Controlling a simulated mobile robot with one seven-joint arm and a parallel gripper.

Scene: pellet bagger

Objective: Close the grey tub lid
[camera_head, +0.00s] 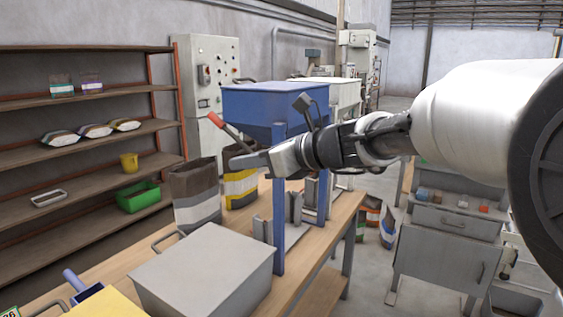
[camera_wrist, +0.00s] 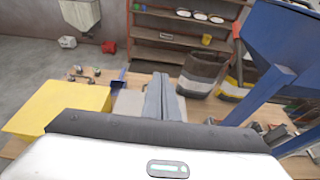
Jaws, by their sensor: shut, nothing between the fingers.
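The grey tub (camera_head: 208,285) stands on the wooden bench at the bottom of the head view. Its flat grey lid (camera_head: 205,262) lies level across the top, and I see no gap along the visible edges. A thin handle (camera_head: 165,238) shows at its far left side. My gripper (camera_head: 243,163) is shut and empty, held in the air above and beyond the tub, apart from it. In the wrist view my shut fingers (camera_wrist: 163,98) cover part of a pale grey surface, probably the lid (camera_wrist: 128,104).
A yellow lid or box (camera_head: 105,305) and a blue scoop (camera_head: 80,283) lie left of the tub. The blue hopper (camera_head: 262,103) on its frame stands close behind my gripper. Two open bags (camera_head: 195,195) stand behind the tub. Shelves (camera_head: 75,150) line the left wall.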

